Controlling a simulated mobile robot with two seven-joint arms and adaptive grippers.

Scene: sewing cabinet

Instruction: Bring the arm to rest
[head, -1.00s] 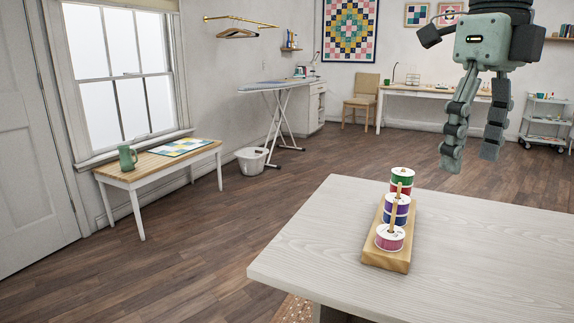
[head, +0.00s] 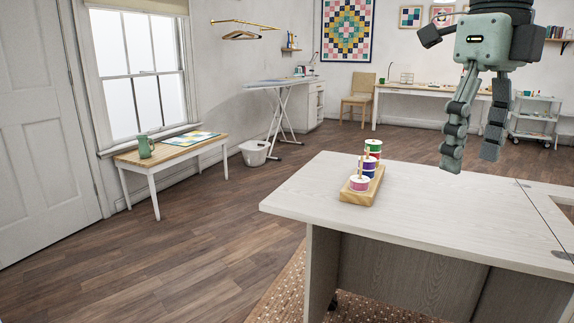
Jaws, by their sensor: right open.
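My right gripper (head: 470,150) hangs at the upper right of the head view, fingers pointing down. Its two fingers are apart and nothing is between them. It appears above and to the right of the spool rack, clear of it. The wooden spool rack (head: 350,195) stands on the pale cabinet top (head: 450,215), with upright pegs. It holds a pink-topped spool (head: 360,185) in front, a purple and blue one (head: 367,168) in the middle and a green one (head: 374,147) at the back. My left gripper is out of view.
A wooden bench (head: 165,155) with a green mug (head: 145,147) stands under the window. A white basket (head: 254,153) and an ironing board (head: 280,82) are farther back. A trolley (head: 535,122) stands at the right. The wooden floor (head: 190,235) at left is open.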

